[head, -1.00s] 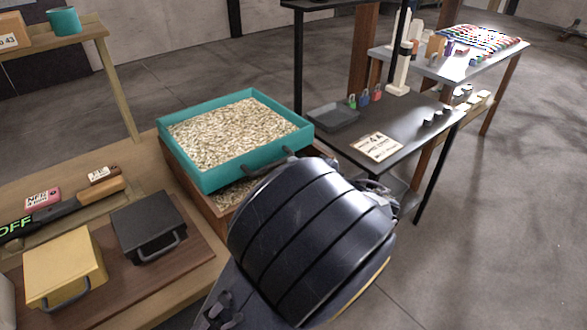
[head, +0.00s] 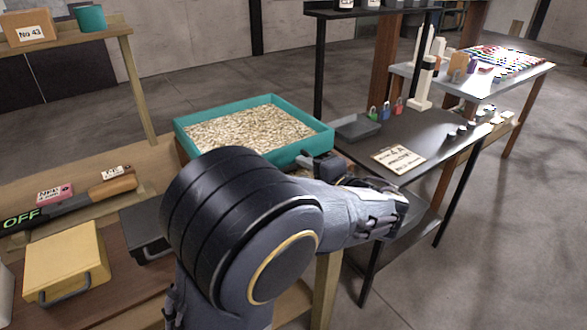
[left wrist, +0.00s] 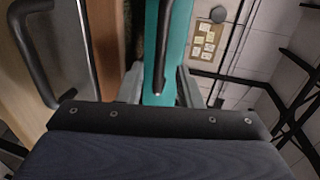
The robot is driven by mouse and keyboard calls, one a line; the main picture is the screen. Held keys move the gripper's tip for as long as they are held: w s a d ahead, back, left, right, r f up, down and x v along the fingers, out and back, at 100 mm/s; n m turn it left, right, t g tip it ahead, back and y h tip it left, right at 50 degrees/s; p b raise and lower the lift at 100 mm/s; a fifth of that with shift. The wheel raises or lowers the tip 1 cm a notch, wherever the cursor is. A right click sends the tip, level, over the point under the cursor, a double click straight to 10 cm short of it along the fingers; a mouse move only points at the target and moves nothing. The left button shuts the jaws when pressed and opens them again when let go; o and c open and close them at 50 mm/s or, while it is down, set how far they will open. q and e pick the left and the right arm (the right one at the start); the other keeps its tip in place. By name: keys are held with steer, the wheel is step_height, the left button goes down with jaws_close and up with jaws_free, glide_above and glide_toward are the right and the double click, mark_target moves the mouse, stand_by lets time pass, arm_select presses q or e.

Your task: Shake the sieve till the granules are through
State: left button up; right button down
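The sieve is a teal square frame (head: 185,139) full of pale granules (head: 250,128). It sits over a wooden box, mostly hidden behind my left arm. A dark handle (head: 318,160) is on its near right side. My left gripper (left wrist: 160,88) is at this side. In the left wrist view its grey fingers stand apart on either side of a thin dark bar (left wrist: 164,45), with the teal wall (left wrist: 180,40) behind it. I see a gap between bar and fingers. Granules under the sieve are hidden. My right gripper is not in view.
A yellow box (head: 65,262) and a dark box (head: 145,235) with handles stand on the bench at left. A dark table (head: 440,140) at right holds a shallow tray (head: 357,128), padlocks and a sign (head: 398,158). Open floor lies at far right.

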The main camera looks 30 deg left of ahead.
mark_target(297, 167)
arm_select(q)
steer(key=shift+x, duration=2.35)
steer(key=shift+c, duration=0.3)
jaws_close()
